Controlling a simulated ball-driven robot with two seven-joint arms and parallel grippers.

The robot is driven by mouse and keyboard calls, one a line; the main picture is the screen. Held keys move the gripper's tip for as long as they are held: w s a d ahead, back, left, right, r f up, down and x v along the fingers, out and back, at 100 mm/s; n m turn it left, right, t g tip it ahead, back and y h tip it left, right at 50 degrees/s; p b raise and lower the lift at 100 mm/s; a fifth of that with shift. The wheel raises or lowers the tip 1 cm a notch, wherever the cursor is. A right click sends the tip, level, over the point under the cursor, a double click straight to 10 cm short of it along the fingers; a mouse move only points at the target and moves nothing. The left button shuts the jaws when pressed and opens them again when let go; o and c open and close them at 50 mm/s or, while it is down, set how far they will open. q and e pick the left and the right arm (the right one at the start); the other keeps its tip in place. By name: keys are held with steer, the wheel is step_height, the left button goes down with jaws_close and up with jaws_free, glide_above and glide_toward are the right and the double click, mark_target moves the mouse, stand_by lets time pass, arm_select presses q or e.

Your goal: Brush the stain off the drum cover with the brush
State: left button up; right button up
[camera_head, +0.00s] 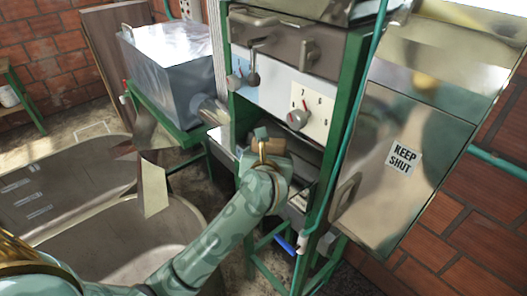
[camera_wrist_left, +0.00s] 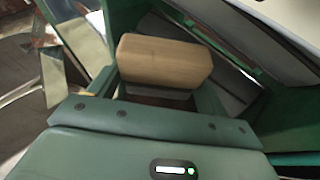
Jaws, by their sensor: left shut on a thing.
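My left gripper (camera_head: 260,150) is shut on the brush, whose wooden back (camera_head: 269,146) shows as a small brown block at the front of the green-framed machine. In the left wrist view the wooden back (camera_wrist_left: 165,62) sits between the two green fingers; the dark part below it is mostly hidden, and I cannot make out bristles. The gripper is below the panel with the dial, in front of the machine's dark opening. I cannot tell for certain which surface is the drum cover, and no stain is clear. My right gripper is not in view.
A dial panel (camera_head: 312,113) is above the gripper. A metal door marked KEEP SHUT (camera_head: 385,190) is at right. Green posts (camera_head: 335,130) stand close to the gripper's right. A metal box (camera_head: 175,75) is at back left, and a large metal tub (camera_head: 100,250) at lower left.

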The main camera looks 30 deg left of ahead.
arm_select(q)
steer(key=shift+s+d+r+p, duration=0.15)
steer(key=shift+s+d, duration=0.15)
steer(key=shift+d, duration=0.55)
steer(key=shift+s+d+f+p, duration=0.1)
steer(key=shift+s+d+p, duration=0.2)
steer(key=shift+d, duration=0.5)
steer(key=shift+s+d+r+p, duration=0.1)
steer(key=shift+s+d, duration=0.25)
steer(key=shift+d, duration=0.5)
steer(key=shift+s+d, duration=0.25)
steer(key=shift+d, duration=0.35)
steer(key=shift+s+d, duration=0.25)
steer(key=shift+d, duration=0.3)
steer(key=shift+s+f+b, duration=0.2)
steer(key=shift+f+b, duration=0.1)
steer(key=shift+s+a+r+p, duration=0.15)
steer(key=shift+s+p, duration=0.15)
